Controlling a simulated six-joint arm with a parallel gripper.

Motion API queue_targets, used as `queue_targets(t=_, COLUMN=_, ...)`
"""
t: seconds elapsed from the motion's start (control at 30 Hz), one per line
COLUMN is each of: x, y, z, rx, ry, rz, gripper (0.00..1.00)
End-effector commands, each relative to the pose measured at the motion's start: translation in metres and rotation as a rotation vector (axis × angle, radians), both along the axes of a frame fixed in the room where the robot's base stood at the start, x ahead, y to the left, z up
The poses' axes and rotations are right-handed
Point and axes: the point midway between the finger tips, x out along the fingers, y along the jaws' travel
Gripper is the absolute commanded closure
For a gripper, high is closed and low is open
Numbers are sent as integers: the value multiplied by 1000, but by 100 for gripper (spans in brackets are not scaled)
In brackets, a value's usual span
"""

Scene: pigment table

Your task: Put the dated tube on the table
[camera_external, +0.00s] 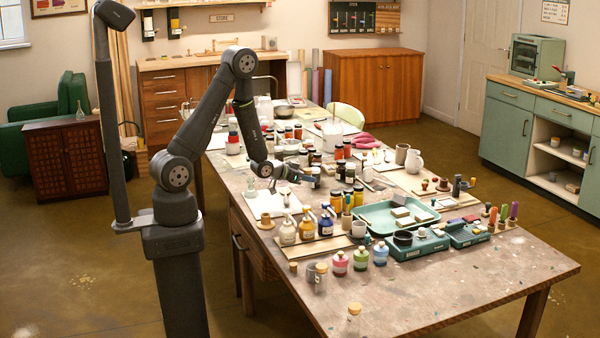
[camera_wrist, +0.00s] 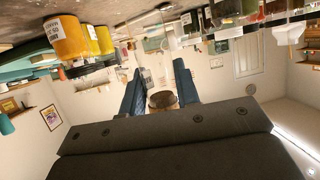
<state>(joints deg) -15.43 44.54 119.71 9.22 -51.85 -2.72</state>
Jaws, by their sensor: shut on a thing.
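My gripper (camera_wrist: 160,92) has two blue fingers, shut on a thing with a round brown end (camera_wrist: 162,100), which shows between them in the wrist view. The rest of the held thing is mostly hidden, and I cannot read any date on it or tell for sure that it is the dated tube. In the external view my gripper (camera_external: 311,173) is small, low over the middle left of the crowded table (camera_external: 470,290), among jars. The held thing cannot be made out there.
Dark-capped jars (camera_external: 314,158) stand close behind my gripper. Blue, yellow and pale bottles (camera_external: 326,222) stand in front of it. A teal tray (camera_external: 370,215) lies to the right. Yellow jars (camera_wrist: 68,38) show upper left in the wrist view. The table's front right is mostly clear.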

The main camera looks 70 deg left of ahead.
Motion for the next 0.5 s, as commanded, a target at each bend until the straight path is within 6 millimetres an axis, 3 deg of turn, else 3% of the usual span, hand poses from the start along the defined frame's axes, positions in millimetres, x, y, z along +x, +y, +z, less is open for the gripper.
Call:
queue_targets(t=0.3, x=0, y=1, z=-31, rx=-1, ry=3, rz=-1, gripper=96)
queue_targets(t=0.5, x=1, y=1, z=-41, rx=1, ry=0, rz=-1, gripper=96)
